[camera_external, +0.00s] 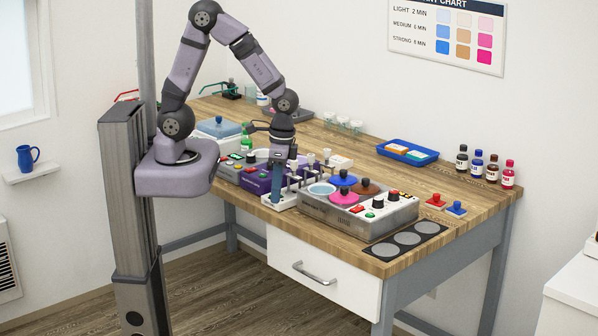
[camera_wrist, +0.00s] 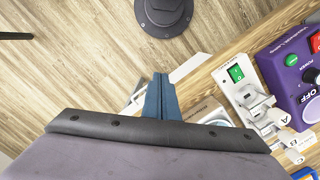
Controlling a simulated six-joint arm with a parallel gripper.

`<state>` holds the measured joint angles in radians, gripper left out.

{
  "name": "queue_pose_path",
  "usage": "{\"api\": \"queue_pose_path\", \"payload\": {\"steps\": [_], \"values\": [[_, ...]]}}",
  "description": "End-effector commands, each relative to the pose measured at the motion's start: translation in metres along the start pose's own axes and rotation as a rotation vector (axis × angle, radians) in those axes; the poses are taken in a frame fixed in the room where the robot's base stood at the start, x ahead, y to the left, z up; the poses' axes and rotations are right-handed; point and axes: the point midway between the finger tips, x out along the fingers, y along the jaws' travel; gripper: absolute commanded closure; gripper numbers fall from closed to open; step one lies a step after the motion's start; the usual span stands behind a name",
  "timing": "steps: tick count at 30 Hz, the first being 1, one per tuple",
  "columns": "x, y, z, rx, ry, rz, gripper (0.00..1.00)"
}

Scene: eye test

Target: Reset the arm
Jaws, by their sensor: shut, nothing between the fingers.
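The tint bath appears to be the grey metal box (camera_external: 337,217) with blue, pink and brown lids and one uncovered light-blue well. On its right part it has a red switch (camera_external: 357,209), a green button (camera_external: 370,215) and black knobs (camera_external: 378,203); their settings are too small to read. My gripper (camera_external: 276,196) has blue fingers, shut and empty, pointing down by the white power strip (camera_external: 282,204), left of the bath. In the wrist view the shut fingers (camera_wrist: 161,80) are left of the strip's green rocker switch (camera_wrist: 236,73) and its plugs, one marked A.
A purple box (camera_external: 256,182) stands behind the strip; in the wrist view its knob (camera_wrist: 306,98) reads OFF. Right of the bath are a dark mat (camera_external: 420,228) with grey circles and red (camera_external: 436,200) and blue (camera_external: 456,208) knobbed pieces. Bottles and a blue tray (camera_external: 432,157) stand behind.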

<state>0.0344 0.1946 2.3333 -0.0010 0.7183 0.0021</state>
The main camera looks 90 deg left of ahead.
Motion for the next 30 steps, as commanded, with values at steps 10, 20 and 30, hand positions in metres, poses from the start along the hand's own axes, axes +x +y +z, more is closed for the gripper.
{"api": "queue_pose_path", "payload": {"steps": [10,20,30], "values": [[-0.021,-0.005,0.058,-0.031,0.069,0.002,1.00],[-0.030,-0.007,0.052,-0.040,0.106,0.002,1.00],[-0.030,-0.007,0.052,-0.040,0.105,0.002,1.00]]}}
